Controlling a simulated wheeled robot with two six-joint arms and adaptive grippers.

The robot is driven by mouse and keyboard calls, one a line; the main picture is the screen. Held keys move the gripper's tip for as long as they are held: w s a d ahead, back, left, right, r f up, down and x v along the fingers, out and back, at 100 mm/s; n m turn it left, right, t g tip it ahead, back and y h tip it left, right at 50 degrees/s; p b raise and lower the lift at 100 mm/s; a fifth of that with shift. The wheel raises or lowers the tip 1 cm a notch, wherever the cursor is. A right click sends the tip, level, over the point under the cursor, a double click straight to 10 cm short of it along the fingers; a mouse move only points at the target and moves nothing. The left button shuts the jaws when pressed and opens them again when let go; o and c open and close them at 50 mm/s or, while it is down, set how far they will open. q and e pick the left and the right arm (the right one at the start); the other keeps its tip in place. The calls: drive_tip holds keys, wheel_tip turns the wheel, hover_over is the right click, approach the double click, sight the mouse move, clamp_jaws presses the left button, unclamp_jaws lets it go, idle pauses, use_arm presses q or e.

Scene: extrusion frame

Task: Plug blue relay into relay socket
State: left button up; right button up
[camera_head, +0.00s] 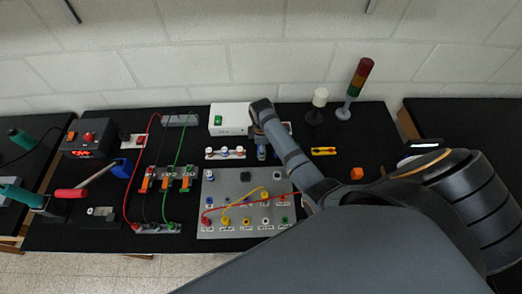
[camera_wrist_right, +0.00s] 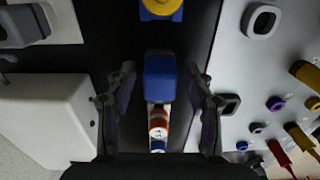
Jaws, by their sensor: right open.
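The blue relay (camera_wrist_right: 160,78) shows in the right wrist view between the two fingers of my right gripper (camera_wrist_right: 160,108), which is open with a gap on both sides. In the head view the relay (camera_head: 261,153) shows as a small blue patch under the end of my right arm, mostly hidden. The grey panel (camera_head: 220,216) has a dark square socket (camera_head: 245,177), which shows in the wrist view (camera_wrist_right: 229,104) beside the right-hand finger. A second square socket (camera_wrist_right: 262,20) is farther up in that view. I cannot tell which is the relay socket. My left gripper is out of view.
A white box (camera_head: 228,118) stands behind the relay. Red and yellow leads cross the panel's front. A signal tower (camera_head: 355,88) stands at the back right.

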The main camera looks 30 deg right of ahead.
idle(0.4)
clamp_jaws()
drive_tip(key=shift+r, duration=3)
